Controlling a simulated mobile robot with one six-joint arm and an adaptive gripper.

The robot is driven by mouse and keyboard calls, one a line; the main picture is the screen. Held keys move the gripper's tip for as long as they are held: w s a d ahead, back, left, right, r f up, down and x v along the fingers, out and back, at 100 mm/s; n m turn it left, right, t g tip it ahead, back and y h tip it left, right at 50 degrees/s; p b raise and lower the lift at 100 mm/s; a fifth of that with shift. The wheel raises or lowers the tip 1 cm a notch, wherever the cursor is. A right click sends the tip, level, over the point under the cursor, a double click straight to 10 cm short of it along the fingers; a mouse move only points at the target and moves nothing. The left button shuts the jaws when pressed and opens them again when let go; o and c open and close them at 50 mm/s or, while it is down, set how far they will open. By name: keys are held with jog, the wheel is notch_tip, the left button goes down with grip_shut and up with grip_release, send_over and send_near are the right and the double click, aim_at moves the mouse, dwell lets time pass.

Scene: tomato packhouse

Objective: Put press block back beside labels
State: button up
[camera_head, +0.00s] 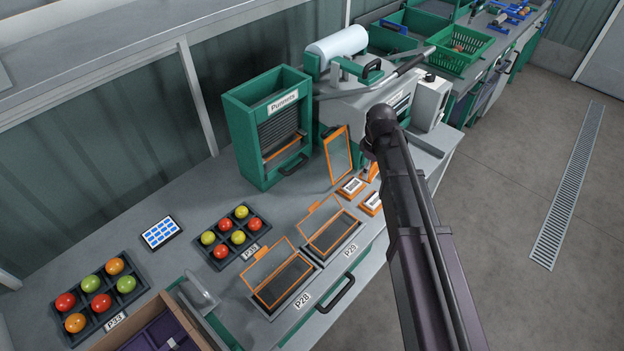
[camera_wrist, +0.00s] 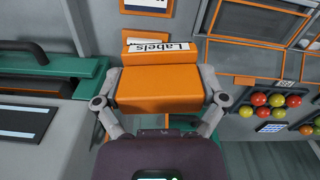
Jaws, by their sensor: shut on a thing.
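My gripper (camera_wrist: 160,98) is shut on an orange block, the press block (camera_wrist: 160,88), in the wrist view, with one finger on each side of it. Just beyond the block is an orange holder with a white sign reading "Labels" (camera_wrist: 160,47); the block covers its lower part, and I cannot tell whether they touch. In the head view my arm hides the gripper and most of the block; an orange piece (camera_head: 370,172) shows beside the arm. Two orange-framed label pieces (camera_head: 352,187) (camera_head: 371,203) lie on the bench near it.
A green punnet rack (camera_head: 243,98) and a grey press machine (camera_head: 362,106) stand behind. Two lidded orange-framed trays, P28 (camera_head: 291,303) and P29 (camera_head: 331,251), and tomato trays (camera_head: 236,262) (camera_head: 104,320) lie left of my arm. The bench edge is close on the right.

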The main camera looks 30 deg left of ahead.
jog(key=n+b, duration=0.2)
jog(key=b, duration=0.3)
send_over(311, 203)
notch_tip(311, 203, down, 6)
jog(key=shift+w+r, duration=0.1)
jog(key=shift+r, duration=0.05)
jog(key=shift+b, duration=0.35)
jog(key=shift+f+b, duration=3.9)
jog(key=shift+f, duration=0.2)
jog(key=shift+f+b, duration=0.4)
jog(key=o, duration=0.6)
jog(key=shift+r, duration=0.1)
jog(key=shift+r+p, duration=3.5)
jog(key=shift+p, duration=0.05)
